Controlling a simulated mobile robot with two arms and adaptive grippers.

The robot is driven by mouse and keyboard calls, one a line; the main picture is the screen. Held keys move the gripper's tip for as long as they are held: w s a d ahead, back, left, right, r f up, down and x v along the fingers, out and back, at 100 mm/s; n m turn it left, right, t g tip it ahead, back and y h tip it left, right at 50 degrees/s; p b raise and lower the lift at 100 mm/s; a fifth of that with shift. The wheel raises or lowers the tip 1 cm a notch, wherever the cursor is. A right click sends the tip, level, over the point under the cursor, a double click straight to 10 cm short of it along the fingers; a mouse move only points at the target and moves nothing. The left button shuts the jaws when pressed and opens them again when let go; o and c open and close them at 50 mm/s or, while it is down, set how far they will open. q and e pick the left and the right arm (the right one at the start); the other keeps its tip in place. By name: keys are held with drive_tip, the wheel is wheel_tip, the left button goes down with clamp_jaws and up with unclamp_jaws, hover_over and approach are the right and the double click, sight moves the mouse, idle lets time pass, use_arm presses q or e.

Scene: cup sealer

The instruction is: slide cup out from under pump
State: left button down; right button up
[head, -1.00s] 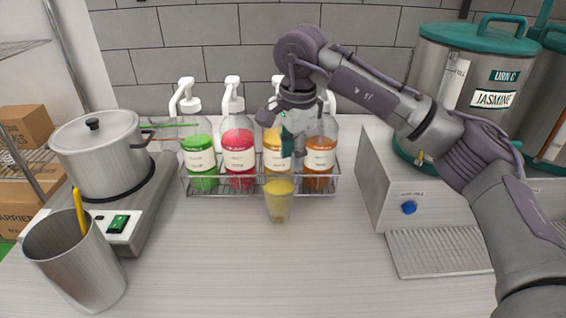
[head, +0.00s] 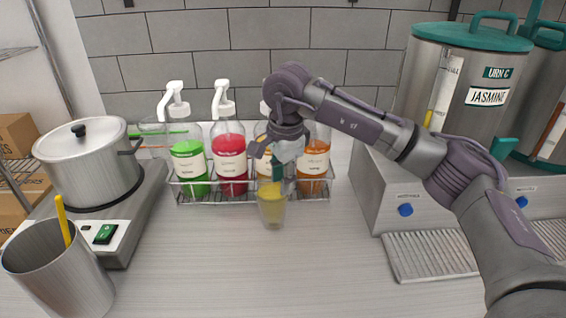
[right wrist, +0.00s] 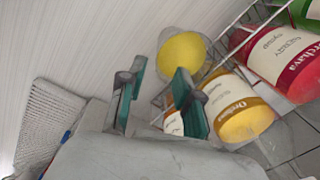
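A clear cup (head: 272,212) with yellow syrup in it stands upright on the counter, in front of the bottle rack. In the right wrist view the cup (right wrist: 182,56) shows from above as a yellow disc just beyond the fingertips. The yellow pump bottle (right wrist: 243,108) is behind the cup; in the head view my arm hides most of it, including its spout. My right gripper (head: 277,170) is above the cup and in front of that bottle. Its teal fingers (right wrist: 160,85) are apart with nothing between them. My left gripper is out of view.
The wire rack (head: 250,197) also holds green (head: 190,165), red (head: 229,158) and orange (head: 314,160) bottles. The pot (head: 88,165) and metal canister (head: 60,275) are left. The urn (head: 470,85) and drip tray (head: 435,255) are right. The front middle counter is clear.

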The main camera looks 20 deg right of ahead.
sight(280, 207)
drive_tip(key=f, duration=0.3)
drive_tip(key=f+p, duration=0.1)
drive_tip(key=f, duration=0.2)
drive_tip(key=w+f+p, duration=0.1)
drive_tip(key=f, duration=0.2)
drive_tip(key=shift+f, duration=0.35)
drive_tip(key=shift+a, duration=0.1)
clamp_jaws()
